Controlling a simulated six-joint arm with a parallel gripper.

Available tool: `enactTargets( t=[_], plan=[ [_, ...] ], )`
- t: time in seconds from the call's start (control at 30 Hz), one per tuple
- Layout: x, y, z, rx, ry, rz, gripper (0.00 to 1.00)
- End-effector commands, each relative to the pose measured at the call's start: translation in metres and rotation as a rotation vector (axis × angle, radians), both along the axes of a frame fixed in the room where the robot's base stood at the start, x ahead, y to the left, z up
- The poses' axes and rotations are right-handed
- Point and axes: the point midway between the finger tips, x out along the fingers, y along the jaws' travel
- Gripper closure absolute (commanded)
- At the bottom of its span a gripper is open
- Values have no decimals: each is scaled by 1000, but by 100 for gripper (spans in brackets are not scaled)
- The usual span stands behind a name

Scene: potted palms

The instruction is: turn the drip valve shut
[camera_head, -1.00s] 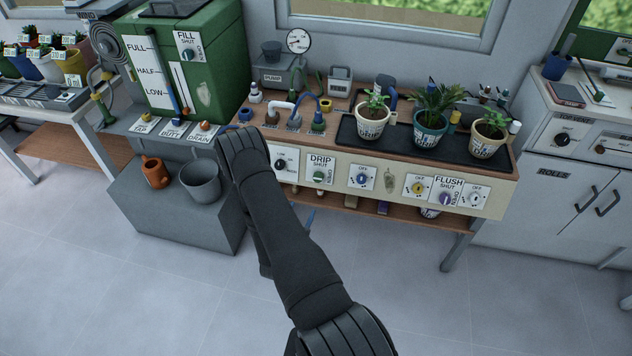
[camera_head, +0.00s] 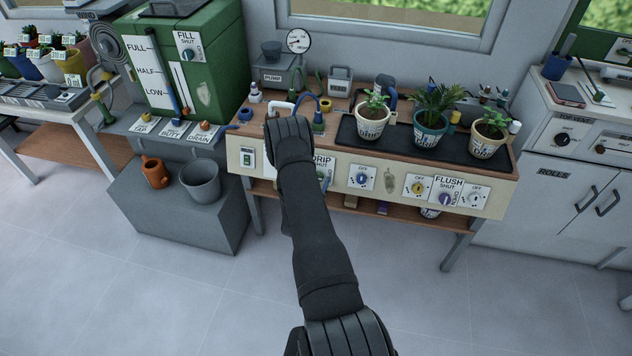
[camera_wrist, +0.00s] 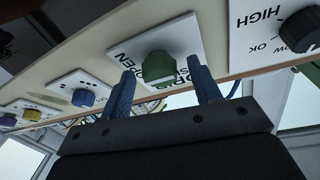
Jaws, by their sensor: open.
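The drip valve is a green knob (camera_wrist: 158,68) on a white plate (camera_wrist: 181,38) marked SHUT and OPEN, upside down in the wrist view. My gripper (camera_wrist: 160,63) is open, with one blue finger on each side of the knob in that picture. I cannot tell whether the fingers touch it or how far around it they reach. In the head view my dark arm covers the knob, and only part of the DRIP label (camera_head: 323,162) shows. Which way the knob points is not clear.
Beside the drip plate are a black knob (camera_wrist: 301,29) on a HIGH/LOW plate and a blue knob (camera_wrist: 83,98). The yellow knob (camera_head: 418,188) and purple FLUSH knob (camera_head: 445,199) are farther right in the head view. Potted plants (camera_head: 431,122) stand on the bench above.

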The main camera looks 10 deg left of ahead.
Motion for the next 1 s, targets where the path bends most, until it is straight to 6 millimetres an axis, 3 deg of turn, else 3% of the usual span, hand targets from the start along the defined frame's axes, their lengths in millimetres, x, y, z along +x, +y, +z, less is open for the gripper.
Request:
enactTargets(
  t=[0.13, 0.37, 0.67, 1.0],
  plan=[
    [0, 0, 0, 0, 0, 0, 43],
    [0, 0, 0, 0, 0, 0, 86],
    [-1, -1, 0, -24, 0, 8, 87],
    [-1, -3, -1, -213, 2, 75, 87]
  ],
)
